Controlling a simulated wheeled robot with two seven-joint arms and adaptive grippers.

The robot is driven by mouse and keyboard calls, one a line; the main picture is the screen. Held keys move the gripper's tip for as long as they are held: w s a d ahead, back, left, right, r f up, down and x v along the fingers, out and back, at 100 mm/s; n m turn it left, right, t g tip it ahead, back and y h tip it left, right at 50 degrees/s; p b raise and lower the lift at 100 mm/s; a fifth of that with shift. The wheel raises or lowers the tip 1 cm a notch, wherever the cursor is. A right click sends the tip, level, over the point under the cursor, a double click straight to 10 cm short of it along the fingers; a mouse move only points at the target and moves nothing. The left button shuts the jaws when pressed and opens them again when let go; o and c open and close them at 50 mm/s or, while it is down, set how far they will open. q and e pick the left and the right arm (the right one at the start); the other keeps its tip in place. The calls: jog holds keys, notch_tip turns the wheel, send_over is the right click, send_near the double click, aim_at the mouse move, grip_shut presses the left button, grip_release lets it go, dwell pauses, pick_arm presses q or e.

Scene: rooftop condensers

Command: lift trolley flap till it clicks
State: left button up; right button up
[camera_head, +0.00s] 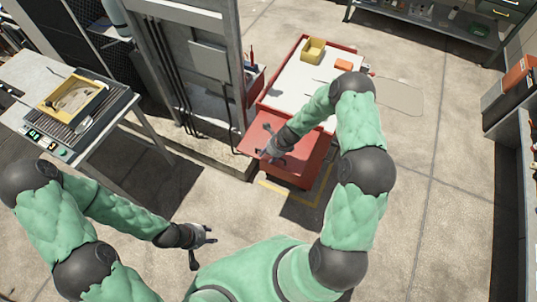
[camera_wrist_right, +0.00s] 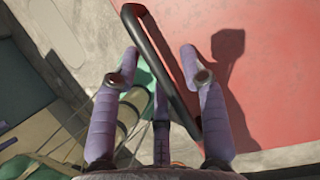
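The red trolley (camera_head: 303,88) with a pale top stands at the upper middle of the head view. Its plain red flap (camera_head: 310,150) is at the near end, partly covered by my right arm; its exact angle is hard to tell. The flap also fills the upper right of the right wrist view (camera_wrist_right: 270,70). A black bar handle (camera_wrist_right: 158,58) runs between the spread fingers of my right gripper (camera_wrist_right: 160,62). That gripper, at the flap's left side in the head view (camera_head: 271,152), is not closed on the bar. My left gripper (camera_head: 203,247) is open and empty over bare floor.
A yellow bin (camera_head: 314,50) sits on the trolley top. A grey cabinet frame (camera_head: 205,70) stands close left of the trolley. A workbench (camera_head: 100,128) with a yellow-framed tray (camera_head: 72,100) is at left. Shelving (camera_head: 510,100) lines the right. Floor right of the trolley is mostly clear.

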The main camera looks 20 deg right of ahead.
jog(key=v, duration=1.2)
dwell(0.3)
jog(key=s+a+f+n+g+b, duration=0.1)
jog(key=s+a+f+n+b, duration=0.8)
jog(key=f+n, duration=0.3)
jog(key=s+a+f+n+g+b, duration=0.1)
jog(key=s+a+f+n+b, duration=0.7)
jog(key=s+f+n, duration=0.3)
notch_tip(320, 180, down, 4)
jog(key=a+n, duration=0.1)
jog(key=n, duration=0.1)
jog(key=shift+n+g+y+b, duration=0.3)
jog(key=shift+b, duration=0.1)
jog(key=shift+d+f, duration=0.1)
jog(key=shift+c, duration=0.5)
